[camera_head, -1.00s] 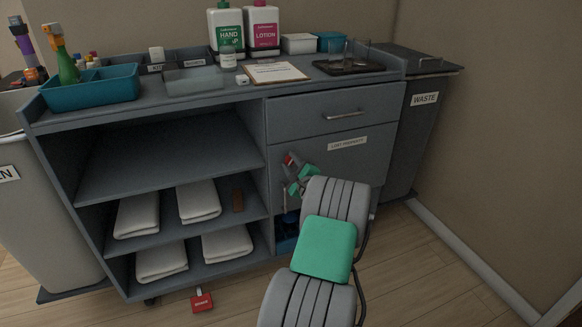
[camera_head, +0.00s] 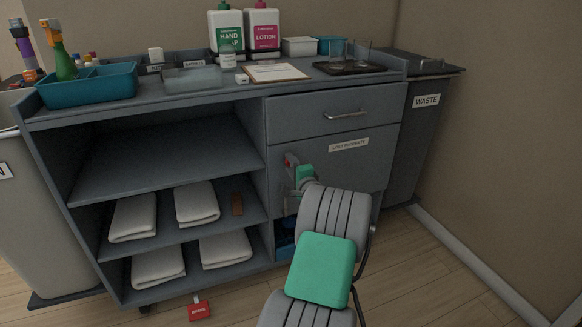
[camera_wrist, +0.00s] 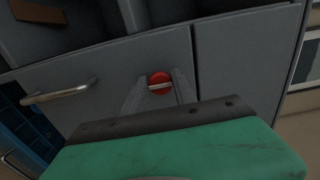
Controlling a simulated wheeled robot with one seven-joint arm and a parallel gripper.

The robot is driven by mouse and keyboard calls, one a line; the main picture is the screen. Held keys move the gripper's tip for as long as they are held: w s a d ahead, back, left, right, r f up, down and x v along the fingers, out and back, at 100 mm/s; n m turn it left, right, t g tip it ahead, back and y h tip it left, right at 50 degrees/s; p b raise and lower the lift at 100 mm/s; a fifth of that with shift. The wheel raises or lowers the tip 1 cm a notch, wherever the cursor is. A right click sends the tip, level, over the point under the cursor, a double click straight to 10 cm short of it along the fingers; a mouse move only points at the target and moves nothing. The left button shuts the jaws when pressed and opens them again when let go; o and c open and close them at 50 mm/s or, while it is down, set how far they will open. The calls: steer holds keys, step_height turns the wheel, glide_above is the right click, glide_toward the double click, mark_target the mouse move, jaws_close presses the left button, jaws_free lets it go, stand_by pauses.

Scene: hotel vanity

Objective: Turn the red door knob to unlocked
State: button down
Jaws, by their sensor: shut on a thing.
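The red door knob (camera_wrist: 159,78) is round with a pale bar across its face, set in the grey cupboard door (camera_wrist: 105,75) in the wrist view. In the head view, only a bit of the red knob (camera_head: 287,159) shows at the door's upper left, below the drawer. My gripper (camera_wrist: 160,90) has a finger on each side of the knob, shut on it. In the head view, my gripper (camera_head: 291,168) is partly hidden behind my own wrist. The door looks closed. The lock marks around the knob cannot be read.
A silver handle (camera_wrist: 60,93) sticks out from the door near the knob. The drawer (camera_head: 330,112) above is shut. Open shelves with folded towels (camera_head: 197,204) lie to the left. The waste bin (camera_head: 425,100) stands to the right.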

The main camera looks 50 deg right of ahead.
stand_by(0.3)
steer(key=c, duration=1)
jaws_free()
steer(key=shift+c, duration=0.2)
steer(key=p+v, duration=0.1)
steer(key=v, duration=0.6)
steer(key=shift+s+a, duration=0.15)
steer(key=shift+s, duration=0.2)
